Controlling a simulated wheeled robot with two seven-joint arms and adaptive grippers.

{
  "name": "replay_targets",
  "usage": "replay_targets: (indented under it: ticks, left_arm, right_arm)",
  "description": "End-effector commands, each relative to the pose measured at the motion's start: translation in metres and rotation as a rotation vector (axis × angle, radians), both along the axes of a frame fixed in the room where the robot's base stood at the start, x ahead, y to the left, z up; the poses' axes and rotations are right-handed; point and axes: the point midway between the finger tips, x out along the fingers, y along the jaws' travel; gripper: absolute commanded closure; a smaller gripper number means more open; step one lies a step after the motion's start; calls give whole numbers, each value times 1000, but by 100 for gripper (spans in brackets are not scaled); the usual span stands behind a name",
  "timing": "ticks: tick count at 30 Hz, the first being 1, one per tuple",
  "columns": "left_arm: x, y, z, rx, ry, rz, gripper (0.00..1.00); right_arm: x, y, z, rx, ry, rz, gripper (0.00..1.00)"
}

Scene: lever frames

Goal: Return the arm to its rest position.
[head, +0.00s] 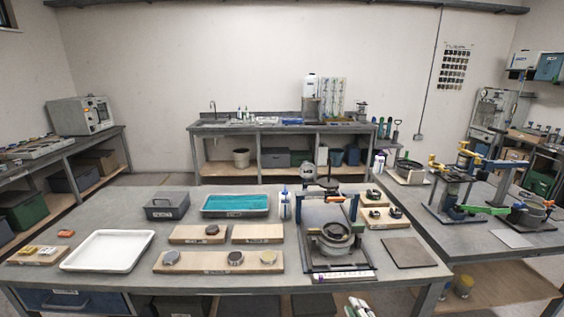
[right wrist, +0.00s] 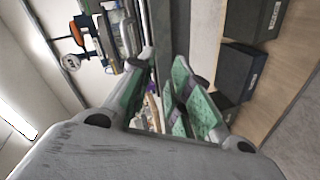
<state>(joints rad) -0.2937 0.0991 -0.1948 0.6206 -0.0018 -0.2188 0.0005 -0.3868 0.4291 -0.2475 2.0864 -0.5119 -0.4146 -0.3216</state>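My right gripper (head: 359,305) shows only as pale fingertips with green parts at the bottom edge of the head view, in front of the table's front edge. In the right wrist view my right gripper (right wrist: 165,75) has its two green-padded fingers spread apart, with nothing held between them. The lever frame (head: 312,262) stands on the table (head: 220,287) beyond the gripper, apart from it. It has blue posts and a dark round pot (head: 335,238). My left gripper is not in view.
A white tray (head: 108,250), wooden boards with discs (head: 205,262), a teal-filled tray (head: 236,205), a grey caddy (head: 167,206) and a bottle (head: 285,205) stand on the table. A dark square plate (head: 408,252) lies at right. Dark bins (right wrist: 245,70) sit below the tabletop.

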Motion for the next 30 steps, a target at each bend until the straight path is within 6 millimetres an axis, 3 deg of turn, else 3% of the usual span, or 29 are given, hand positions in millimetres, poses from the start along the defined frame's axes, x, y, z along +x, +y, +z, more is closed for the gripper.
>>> replay_targets:
  ticks: [5, 14, 23, 30]
  left_arm:
    - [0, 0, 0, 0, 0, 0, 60]
    - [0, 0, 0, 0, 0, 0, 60]
    - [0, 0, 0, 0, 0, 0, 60]
    - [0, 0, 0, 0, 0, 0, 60]
  right_arm:
    - [-5, -12, -52, 75, 88, -28, 81]
    - [-32, -47, -165, 208, 278, -125, 81]
    - [-80, -85, -271, 317, 455, -256, 81]
    - [-133, -112, -347, 385, 585, -374, 81]
